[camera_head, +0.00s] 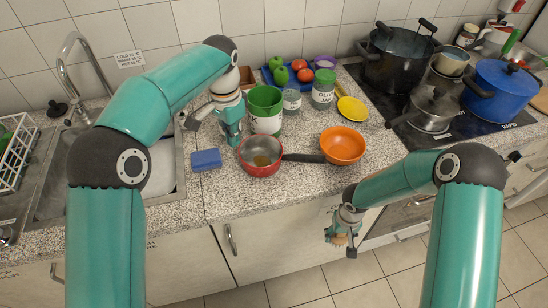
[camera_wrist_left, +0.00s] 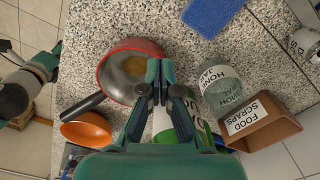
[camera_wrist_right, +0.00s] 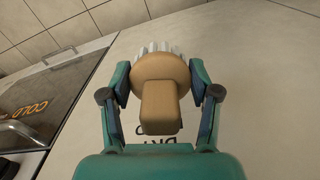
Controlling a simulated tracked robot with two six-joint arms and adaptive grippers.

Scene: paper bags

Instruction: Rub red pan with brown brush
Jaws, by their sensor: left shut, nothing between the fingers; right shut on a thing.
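The red pan (camera_head: 262,172) sits on the counter near its front edge, its dark handle pointing right; a yellowish-brown patch shows on its inside bottom. It also shows in the left wrist view (camera_wrist_left: 116,88). My left gripper (camera_head: 232,140) is shut and empty, at the pan's back left; in the left wrist view its fingertips (camera_wrist_left: 160,66) overlap the pan's rim, and I cannot tell if they touch. My right gripper (camera_head: 342,240) is in front of the counter, below its edge. In the right wrist view it is shut on the brown brush (camera_wrist_right: 159,98), which has white bristles.
An orange bowl (camera_head: 342,145) stands right of the pan, by its handle. A green and white container (camera_head: 265,112) stands behind the pan. A blue sponge (camera_head: 206,160) lies left of it by the sink. Pots (camera_head: 430,108) crowd the stove at right.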

